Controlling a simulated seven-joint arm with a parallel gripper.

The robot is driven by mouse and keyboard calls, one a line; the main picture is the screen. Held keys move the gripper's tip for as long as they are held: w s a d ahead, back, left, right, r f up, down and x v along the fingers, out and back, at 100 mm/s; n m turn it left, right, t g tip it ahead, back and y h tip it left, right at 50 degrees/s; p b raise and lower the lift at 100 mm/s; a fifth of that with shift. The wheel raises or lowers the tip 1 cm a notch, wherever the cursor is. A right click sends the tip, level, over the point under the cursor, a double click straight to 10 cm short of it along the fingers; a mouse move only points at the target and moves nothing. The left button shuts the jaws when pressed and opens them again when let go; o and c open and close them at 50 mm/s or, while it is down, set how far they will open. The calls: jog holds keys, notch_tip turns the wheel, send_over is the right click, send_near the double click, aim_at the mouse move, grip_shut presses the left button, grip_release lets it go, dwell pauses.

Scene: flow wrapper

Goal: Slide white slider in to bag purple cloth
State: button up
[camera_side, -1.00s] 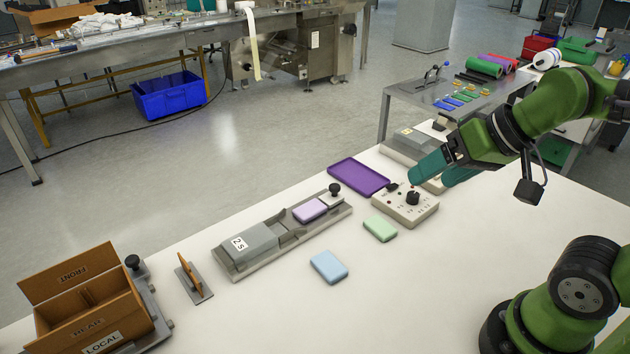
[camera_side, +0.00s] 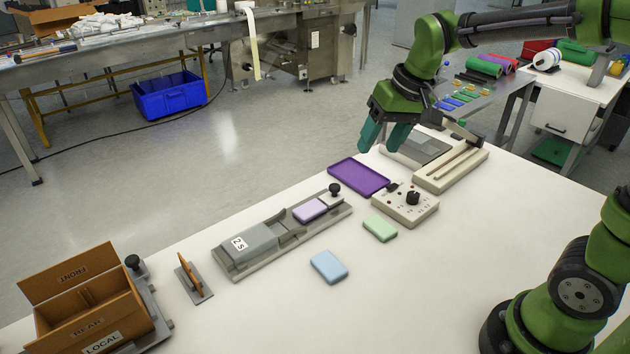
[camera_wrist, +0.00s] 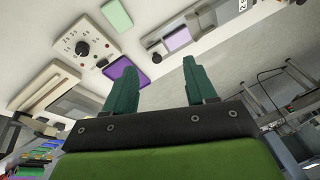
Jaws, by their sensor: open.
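The purple cloth (camera_side: 310,210) lies as a folded pad in the channel of a grey wrapper (camera_side: 282,233) on the white table. A small white slider block (camera_side: 331,200) with a black knob (camera_side: 334,188) sits at the channel's right end, beside the cloth. A grey housing marked "2 S" (camera_side: 248,246) covers the left end. My gripper (camera_side: 381,145) is open and empty, raised above the table's back edge, behind and right of the wrapper. In the wrist view the green fingers (camera_wrist: 158,80) are apart, with the purple cloth (camera_wrist: 178,40) beyond them.
A purple tray (camera_side: 358,176) and a dial box (camera_side: 404,205) lie right of the wrapper. Green (camera_side: 380,228) and blue (camera_side: 329,266) pads lie in front. A beige slotted fixture (camera_side: 450,168) stands at the right. A brown box (camera_side: 90,305) stands at the left.

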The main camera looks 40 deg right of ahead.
aim_at(334, 185)
jog(key=shift+w+d+f+g+h, duration=0.3)
jog(key=shift+w+d+f+g, duration=0.5)
jog(key=shift+w, duration=2.9)
jog(key=shift+w+d+f+g+h, duration=0.3)
jog(key=shift+w+d+f+g, duration=0.5)
jog(key=shift+w, duration=2.9)
notch_tip(334, 185, down, 15)
jog(key=shift+a+f, duration=0.15)
jog(key=shift+c, duration=0.5)
grip_shut()
